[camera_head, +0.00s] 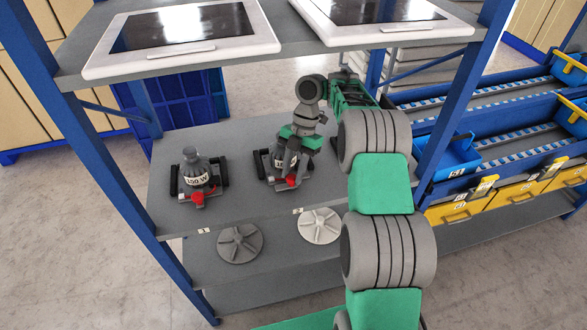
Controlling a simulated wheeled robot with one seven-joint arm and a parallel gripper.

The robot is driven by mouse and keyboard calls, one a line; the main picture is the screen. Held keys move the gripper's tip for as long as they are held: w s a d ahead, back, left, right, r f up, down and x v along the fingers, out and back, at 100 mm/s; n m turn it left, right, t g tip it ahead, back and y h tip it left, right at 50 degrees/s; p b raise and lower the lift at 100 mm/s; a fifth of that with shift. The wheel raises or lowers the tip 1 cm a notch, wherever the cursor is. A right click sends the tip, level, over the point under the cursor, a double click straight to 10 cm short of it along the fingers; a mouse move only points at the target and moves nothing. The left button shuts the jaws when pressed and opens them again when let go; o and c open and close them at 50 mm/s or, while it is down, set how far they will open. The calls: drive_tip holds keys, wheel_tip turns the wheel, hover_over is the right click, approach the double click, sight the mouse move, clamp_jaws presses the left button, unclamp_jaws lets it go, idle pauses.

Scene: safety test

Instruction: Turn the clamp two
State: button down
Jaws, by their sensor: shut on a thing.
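Two similar clamps with red parts stand on the middle shelf, each with a dark grey bottle-shaped piece labelled "150 W". The left clamp (198,194) is fully in view and its piece is upright. The right clamp (292,182) is partly covered by my arm's end. My gripper (288,152) comes down from above onto the right piece and is shut on its upper part. The fingertips are small and partly hidden, so the exact contact is hard to see.
Two framed dark panels (180,28) lie on the upper shelf, above my arm's end. Blue posts (97,170) bound the rack. Two round knob-like discs (240,243) sit below the middle shelf. Blue bins (455,160) stand on a rack at right.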

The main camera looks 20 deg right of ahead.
idle(0.3)
drive_tip(key=c, duration=1.1)
unclamp_jaws()
drive_tip(key=shift+r, duration=0.1)
